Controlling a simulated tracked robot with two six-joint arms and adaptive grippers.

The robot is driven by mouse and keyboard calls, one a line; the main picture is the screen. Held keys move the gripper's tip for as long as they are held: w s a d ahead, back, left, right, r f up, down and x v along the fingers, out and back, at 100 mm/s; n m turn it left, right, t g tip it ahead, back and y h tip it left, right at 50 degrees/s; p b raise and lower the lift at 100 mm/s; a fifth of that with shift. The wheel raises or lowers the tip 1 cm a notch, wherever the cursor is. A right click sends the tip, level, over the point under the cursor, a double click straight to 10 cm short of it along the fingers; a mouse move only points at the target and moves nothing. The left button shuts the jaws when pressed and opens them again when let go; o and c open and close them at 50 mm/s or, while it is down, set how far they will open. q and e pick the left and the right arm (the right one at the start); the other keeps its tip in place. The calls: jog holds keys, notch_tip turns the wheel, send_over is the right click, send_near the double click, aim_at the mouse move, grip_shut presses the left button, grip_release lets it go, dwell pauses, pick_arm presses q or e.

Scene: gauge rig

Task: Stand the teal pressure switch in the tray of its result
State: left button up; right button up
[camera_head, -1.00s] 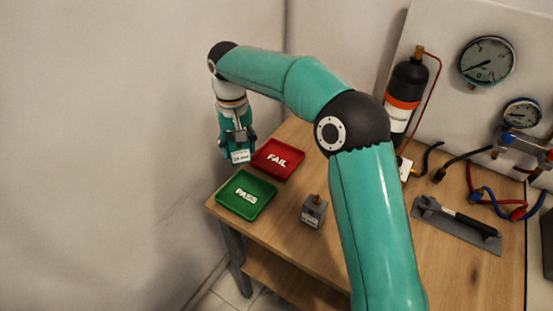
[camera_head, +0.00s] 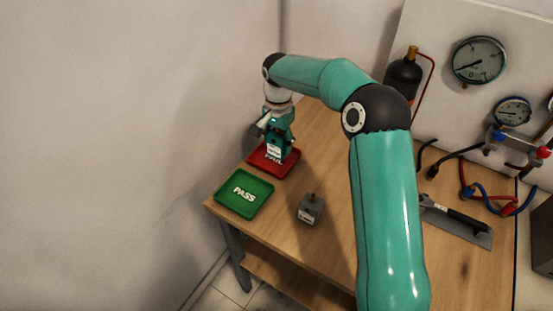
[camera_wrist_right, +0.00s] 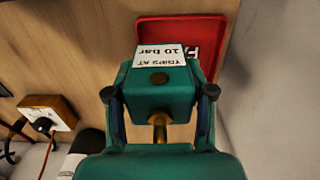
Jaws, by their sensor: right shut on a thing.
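My right gripper (camera_head: 275,138) is shut on the teal pressure switch (camera_head: 274,151), over the red FAIL tray (camera_head: 292,163). In the right wrist view the teal switch (camera_wrist_right: 163,98) sits between the two dark fingertips of the right gripper (camera_wrist_right: 160,93). Its white label reads "TRIPS AT 10 bar", and a brass stem points toward the camera. The red tray (camera_wrist_right: 180,27) shows beyond it. I cannot tell whether the switch touches the tray floor. The green PASS tray (camera_head: 226,199) is empty, nearer the table's front left. My left gripper is not in view.
My right arm crosses the table. A dark bottle (camera_head: 403,76), gauges (camera_head: 479,60), hoses (camera_head: 480,197) and a black-handled tool (camera_head: 460,216) are at right. A wall borders the left.

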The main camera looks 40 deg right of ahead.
aim_at(278, 132)
jog(key=shift+f+p, duration=0.35)
jog(key=shift+f, duration=3.05)
jog(key=o, duration=1.3)
jog(key=shift+f, duration=0.1)
notch_tip(278, 132, up, 12)
jog(key=shift+r+b, duration=0.15)
jog(key=shift+b, duration=0.3)
